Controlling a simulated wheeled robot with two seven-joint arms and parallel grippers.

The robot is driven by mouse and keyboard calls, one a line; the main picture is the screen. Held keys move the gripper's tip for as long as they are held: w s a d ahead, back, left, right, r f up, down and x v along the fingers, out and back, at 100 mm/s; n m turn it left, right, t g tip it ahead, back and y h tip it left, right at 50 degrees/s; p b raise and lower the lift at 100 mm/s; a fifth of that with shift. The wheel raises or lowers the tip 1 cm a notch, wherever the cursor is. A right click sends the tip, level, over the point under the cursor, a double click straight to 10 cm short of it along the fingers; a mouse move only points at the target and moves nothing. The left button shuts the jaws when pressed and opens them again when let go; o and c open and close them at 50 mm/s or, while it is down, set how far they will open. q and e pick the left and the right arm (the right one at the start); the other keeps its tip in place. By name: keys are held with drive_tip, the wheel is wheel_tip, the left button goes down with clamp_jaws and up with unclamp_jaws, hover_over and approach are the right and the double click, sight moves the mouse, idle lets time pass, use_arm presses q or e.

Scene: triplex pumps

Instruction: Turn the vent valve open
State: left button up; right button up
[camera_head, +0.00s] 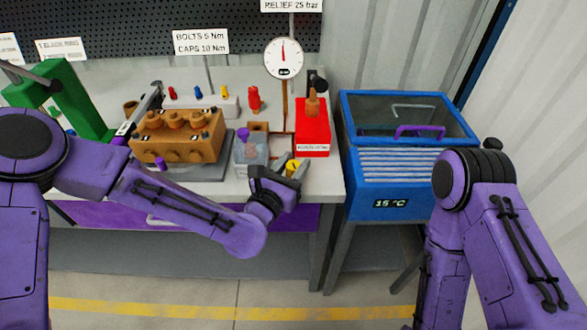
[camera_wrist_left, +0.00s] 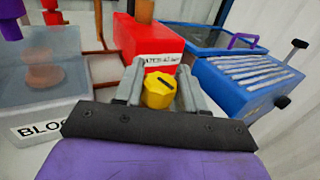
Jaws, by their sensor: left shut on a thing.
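The yellow knob (camera_head: 291,167), which I take for the vent valve, is at the front right of the bench, in front of the red box. In the left wrist view the yellow knob (camera_wrist_left: 158,90) has a dark slot-like mark on its upper face. My left gripper (camera_head: 294,172) is shut on it, with one grey finger on each side in the left wrist view (camera_wrist_left: 158,86). The fingers and palm hide the knob's base. My right arm shows at the right, but its gripper is out of view.
The red box (camera_head: 313,137) stands close behind the knob. A clear box (camera_head: 250,158) labelled BLO… is to its left. The brown pump block (camera_head: 178,140) is further left. A gauge (camera_head: 284,58) rises behind. The blue cooler (camera_head: 408,165) stands right of the bench.

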use_arm(q)
drive_tip(key=n+y+b, duration=0.3)
drive_tip(key=y, duration=0.1)
drive_tip(key=n+y+b, duration=0.3)
drive_tip(key=y, duration=0.2)
drive_tip(key=n+t+y+b, duration=0.1)
drive_tip(key=n+y+b, duration=0.2)
drive_tip(key=y+b, duration=0.1)
drive_tip(key=shift+d+f+y, duration=0.1)
drive_tip(key=shift+f+y, duration=0.2)
drive_tip(key=shift+y, duration=0.2)
drive_tip(key=n+g+y+b, duration=0.2)
drive_tip(key=n+y, duration=0.1)
drive_tip(key=y, duration=0.1)
drive_tip(key=shift+r+b, duration=0.15)
drive_tip(key=shift+b, duration=0.15)
drive_tip(key=shift+r+n+g+y+b, duration=0.1)
drive_tip(key=shift+n+g+y+b, duration=0.45)
drive_tip(key=shift+n+g+y, duration=0.7)
drive_tip(key=shift+r+y, duration=0.1)
drive_tip(key=shift+y, duration=0.25)
drive_tip(key=o, duration=0.9)
drive_tip(key=shift+o, duration=0.2)
